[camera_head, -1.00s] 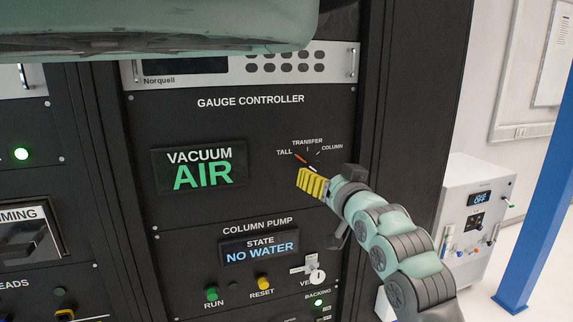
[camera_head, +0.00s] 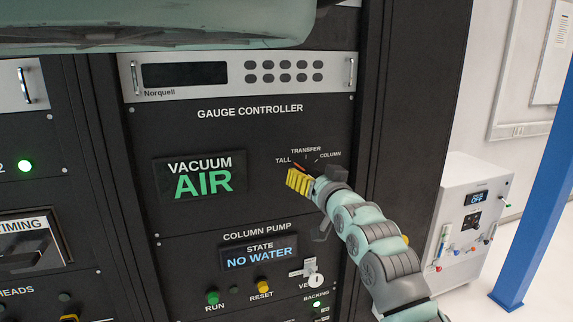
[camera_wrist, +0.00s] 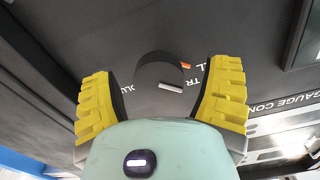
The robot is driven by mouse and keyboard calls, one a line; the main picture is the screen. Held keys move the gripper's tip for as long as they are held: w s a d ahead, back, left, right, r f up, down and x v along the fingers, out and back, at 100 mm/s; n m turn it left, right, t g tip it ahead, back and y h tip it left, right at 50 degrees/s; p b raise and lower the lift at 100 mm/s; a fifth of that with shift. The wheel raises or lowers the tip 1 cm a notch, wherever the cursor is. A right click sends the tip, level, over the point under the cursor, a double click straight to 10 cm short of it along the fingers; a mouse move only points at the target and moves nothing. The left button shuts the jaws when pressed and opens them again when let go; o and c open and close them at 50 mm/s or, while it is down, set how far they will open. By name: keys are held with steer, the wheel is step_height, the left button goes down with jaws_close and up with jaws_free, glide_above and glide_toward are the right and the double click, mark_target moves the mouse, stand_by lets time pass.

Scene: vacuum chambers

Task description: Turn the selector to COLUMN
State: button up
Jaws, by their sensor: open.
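The selector is a dark round knob (camera_wrist: 157,68) on the black gauge controller panel, with a white line on it. In the wrist view it sits between my two yellow fingers, with visible gaps on both sides. In the head view my gripper (camera_head: 300,181) hides most of it. An orange mark (camera_head: 299,166) shows beside the TALL label (camera_head: 283,160). The TRANSFER label (camera_head: 306,150) is above and the COLUMN label (camera_head: 330,155) is to the right. My gripper (camera_wrist: 162,72) is open; I see no contact with the knob.
The AIR vacuum display (camera_head: 201,178) is left of the selector. Below are the NO WATER display (camera_head: 259,251), a green RUN button (camera_head: 212,297), a yellow RESET button (camera_head: 262,285) and a vent control (camera_head: 315,280). A white cabinet (camera_head: 470,220) stands to the right.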

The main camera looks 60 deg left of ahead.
steer(key=shift+c, duration=0.2)
steer(key=c, duration=1.1)
steer(key=shift+c, duration=0.3)
